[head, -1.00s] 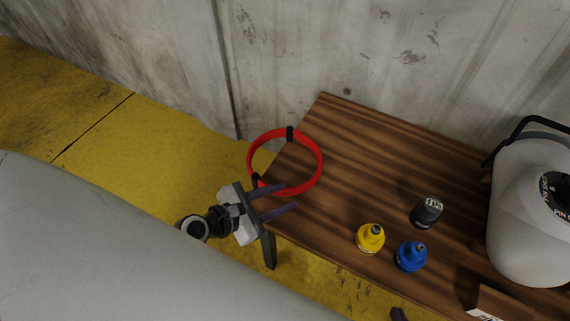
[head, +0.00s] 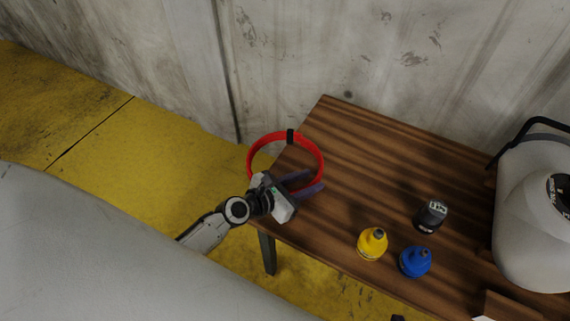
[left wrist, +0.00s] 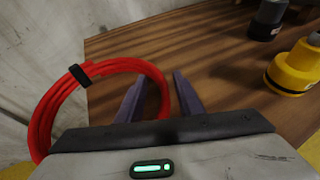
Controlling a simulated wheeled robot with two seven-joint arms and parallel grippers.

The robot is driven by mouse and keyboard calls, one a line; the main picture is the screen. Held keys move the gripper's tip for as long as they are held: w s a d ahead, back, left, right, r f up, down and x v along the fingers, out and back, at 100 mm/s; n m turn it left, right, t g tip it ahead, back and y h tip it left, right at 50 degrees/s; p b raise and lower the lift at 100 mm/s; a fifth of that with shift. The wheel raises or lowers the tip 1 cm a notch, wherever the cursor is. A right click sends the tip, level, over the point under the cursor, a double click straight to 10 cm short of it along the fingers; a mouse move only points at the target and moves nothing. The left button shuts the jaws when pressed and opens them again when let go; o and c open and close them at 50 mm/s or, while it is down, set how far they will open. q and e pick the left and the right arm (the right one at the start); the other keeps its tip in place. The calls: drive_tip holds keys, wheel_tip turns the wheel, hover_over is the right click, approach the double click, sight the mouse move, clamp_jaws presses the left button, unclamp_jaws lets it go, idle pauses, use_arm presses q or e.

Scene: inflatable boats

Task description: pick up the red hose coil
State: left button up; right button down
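The red hose coil (head: 318,149) is a ring with black bands, lying at the table's left end and partly past its edge. It also shows in the left wrist view (left wrist: 52,106). My left gripper (head: 314,183) is over its near side in the head view, hiding part of it. In the left wrist view the gripper's two fingers (left wrist: 158,88) are apart, with the right side of the coil showing between them; I see no grip on it. A small dark tip at the bottom edge of the head view may be my right gripper (head: 398,318); its state is not visible.
The wooden table (head: 370,150) holds a yellow bottle (head: 371,244), a blue bottle (head: 414,262), a black bottle (head: 430,216) and a large white container (head: 530,240) at right. A concrete wall (head: 320,50) stands behind. A large grey surface (head: 90,250) fills the lower left.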

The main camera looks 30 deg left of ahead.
use_arm(q)
drive_tip(key=shift+w, duration=0.15)
clamp_jaws()
